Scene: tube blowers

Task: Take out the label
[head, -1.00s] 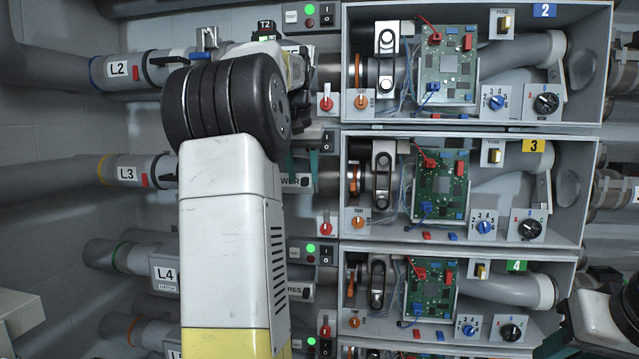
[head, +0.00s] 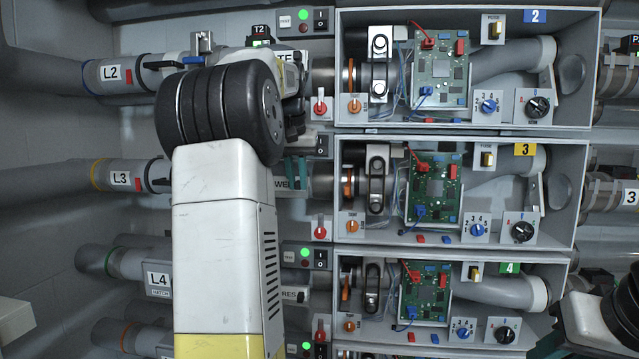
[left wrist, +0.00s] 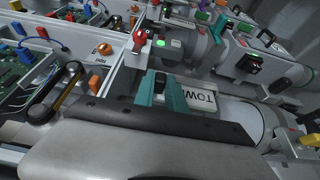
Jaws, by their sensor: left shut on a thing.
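A white label (head: 287,184) with dark letters, of which "WER" shows in the head view, sits at the L3 tube beside the box marked 3. It also shows in the left wrist view (left wrist: 199,98) with "TOW" readable, upside down. My left gripper (head: 297,170) has teal fingers, seen close in the left wrist view (left wrist: 162,94). They are shut on one end of the label, and the grip itself is partly hidden. The label still lies along the tube; I cannot tell whether it is apart from it. My left arm hides the label's left part in the head view.
The open box marked 3 (head: 568,236) holds a green circuit board (head: 433,188) and knobs. A red switch (head: 320,232) and an orange knob (head: 352,226) are close to the gripper. Similar tubes and boxes lie above and below, leaving little room.

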